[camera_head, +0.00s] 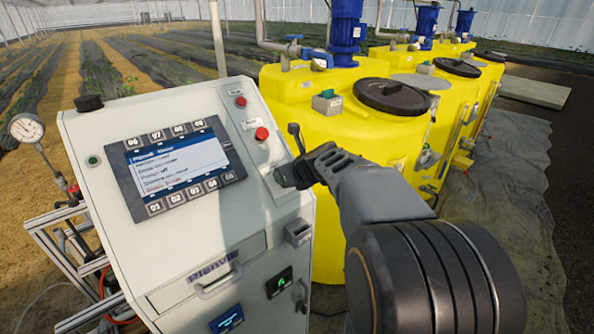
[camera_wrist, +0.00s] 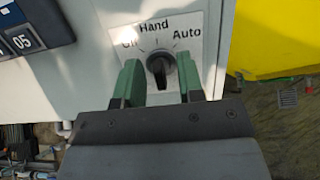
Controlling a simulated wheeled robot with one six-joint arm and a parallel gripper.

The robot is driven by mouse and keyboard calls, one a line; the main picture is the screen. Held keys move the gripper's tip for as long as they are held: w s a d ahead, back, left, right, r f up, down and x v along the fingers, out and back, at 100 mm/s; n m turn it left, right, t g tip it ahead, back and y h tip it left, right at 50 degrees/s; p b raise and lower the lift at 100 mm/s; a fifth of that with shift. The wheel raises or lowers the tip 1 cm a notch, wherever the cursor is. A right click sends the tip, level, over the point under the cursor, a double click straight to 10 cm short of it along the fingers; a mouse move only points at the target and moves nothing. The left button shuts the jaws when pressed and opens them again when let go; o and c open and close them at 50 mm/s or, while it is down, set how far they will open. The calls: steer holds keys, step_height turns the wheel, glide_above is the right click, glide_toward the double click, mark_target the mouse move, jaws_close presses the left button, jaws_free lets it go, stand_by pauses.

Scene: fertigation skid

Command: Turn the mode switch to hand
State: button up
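The mode switch (camera_wrist: 160,66) is a dark round knob on a light label plate (camera_wrist: 195,22) in the wrist view. The plate reads "Hand" above the knob and "Auto" to the right. A shorter word at the left is hard to read. My gripper (camera_wrist: 158,80) is open, with one green finger on each side of the knob. There is a gap at the left finger; the right finger is very close, and I cannot tell if it touches. I cannot tell surely which way the knob points.
The white control cabinet (camera_head: 110,150) carries a display (camera_head: 176,165) and two red buttons (camera_head: 262,133) above the gripper. Yellow tanks (camera_head: 330,125) stand close behind and right of my arm. A pressure gauge (camera_head: 26,128) is at the far left.

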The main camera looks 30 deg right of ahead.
steer(key=v, duration=1.3)
steer(key=shift+b, duration=0.45)
